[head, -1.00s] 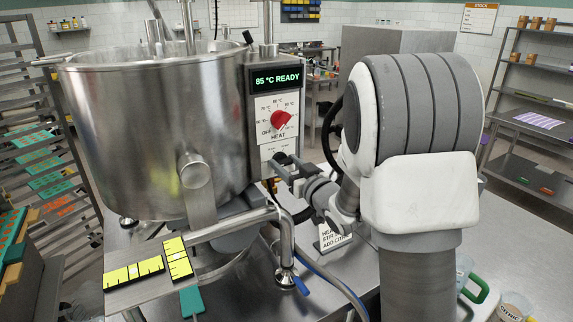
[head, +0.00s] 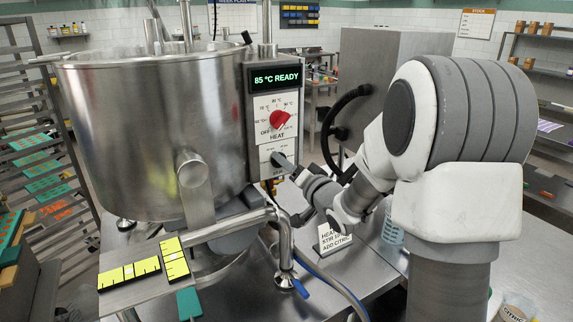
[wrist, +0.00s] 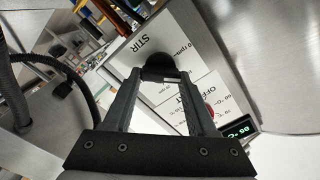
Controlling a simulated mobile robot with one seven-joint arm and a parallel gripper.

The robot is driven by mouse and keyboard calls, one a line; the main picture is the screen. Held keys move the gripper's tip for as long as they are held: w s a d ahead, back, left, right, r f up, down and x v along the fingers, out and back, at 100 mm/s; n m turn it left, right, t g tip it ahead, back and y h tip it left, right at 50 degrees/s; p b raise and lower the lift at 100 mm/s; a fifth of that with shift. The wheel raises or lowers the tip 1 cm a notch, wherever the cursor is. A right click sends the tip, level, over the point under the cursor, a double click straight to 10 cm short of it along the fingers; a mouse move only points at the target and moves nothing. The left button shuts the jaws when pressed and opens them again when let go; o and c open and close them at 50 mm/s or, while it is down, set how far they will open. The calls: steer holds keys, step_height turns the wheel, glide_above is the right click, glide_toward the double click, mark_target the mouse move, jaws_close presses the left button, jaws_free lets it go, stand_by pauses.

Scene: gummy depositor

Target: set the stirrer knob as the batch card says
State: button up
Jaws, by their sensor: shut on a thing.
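The dark, round stirrer knob (wrist: 158,66) sits on the white STIR plate (wrist: 175,42) in the wrist view. My gripper (wrist: 160,76) is shut on it, one finger on each side. In the head view my gripper (head: 286,164) is at the STIR plate, low on the control box under the heat dial; it mostly hides the knob. The knob's pointer cannot be made out. The white batch card (head: 332,239) stands on the steel table behind the pipe. Its lines begin with HEAT, STIR and ADD CITRIC; the stir value is not readable.
The red heat knob (head: 279,119) is just above my gripper, under a display (head: 276,79) reading 85 °C READY. The steel kettle (head: 150,130) stands to the left. A pipe with a blue-handled valve (head: 298,287) runs below.

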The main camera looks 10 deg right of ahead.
steer(key=shift+m+p, duration=0.3)
steer(key=shift+m, duration=1)
steer(key=o, duration=1.4)
steer(key=shift+c, duration=0.2)
steer(key=b+v, duration=0.6)
steer(key=v, duration=1.1)
steer(key=shift+s+b, duration=0.2)
steer(key=shift+b, duration=0.1)
